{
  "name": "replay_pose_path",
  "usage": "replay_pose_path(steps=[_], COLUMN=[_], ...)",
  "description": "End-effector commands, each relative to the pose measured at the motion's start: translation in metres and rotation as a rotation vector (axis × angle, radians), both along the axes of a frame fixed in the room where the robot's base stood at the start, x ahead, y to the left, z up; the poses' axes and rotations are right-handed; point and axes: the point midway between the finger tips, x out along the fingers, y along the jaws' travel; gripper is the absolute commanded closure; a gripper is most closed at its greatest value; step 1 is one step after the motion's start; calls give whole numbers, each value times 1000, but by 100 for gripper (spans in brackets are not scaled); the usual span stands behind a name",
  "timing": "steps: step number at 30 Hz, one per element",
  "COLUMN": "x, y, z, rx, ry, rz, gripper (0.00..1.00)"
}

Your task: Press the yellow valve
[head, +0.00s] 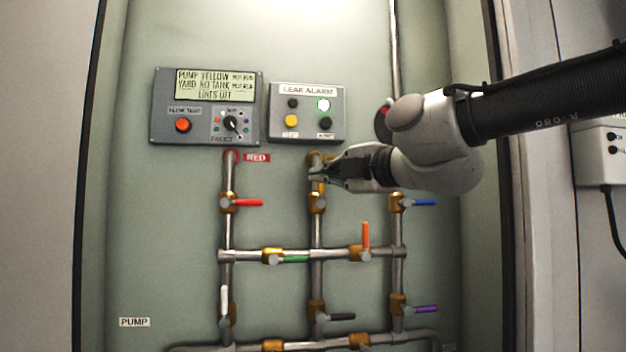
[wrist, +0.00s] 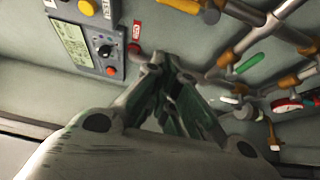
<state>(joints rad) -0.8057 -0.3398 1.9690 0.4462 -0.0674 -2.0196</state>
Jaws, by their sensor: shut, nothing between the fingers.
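The valve at the top of the middle pipe (head: 317,203) has a brass-coloured body. No yellow lever stands out clearly there, since my gripper covers the area just above it. My gripper (head: 314,174) is shut and empty, pointing left in front of the upper middle pipe. I cannot tell whether it touches the pipe or valve. In the wrist view my gripper (wrist: 163,62) points toward the panel, and a brass-coloured valve body (wrist: 182,5) shows beyond it at the top edge.
Nearby levers are red (head: 248,203), blue (head: 425,203), green (head: 294,259), orange (head: 366,235), black (head: 342,317) and purple (head: 426,309). Cabinet walls stand on both sides.

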Motion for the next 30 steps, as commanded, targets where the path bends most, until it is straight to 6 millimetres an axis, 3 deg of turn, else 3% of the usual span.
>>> replay_pose_path(steps=[11, 25, 30], x=[7, 75, 79], y=[7, 74, 55], z=[-1, -2, -1], rx=[-1, -1, -1], ry=[4, 5, 1], rz=[0, 1, -5], gripper=[100, 100, 100])
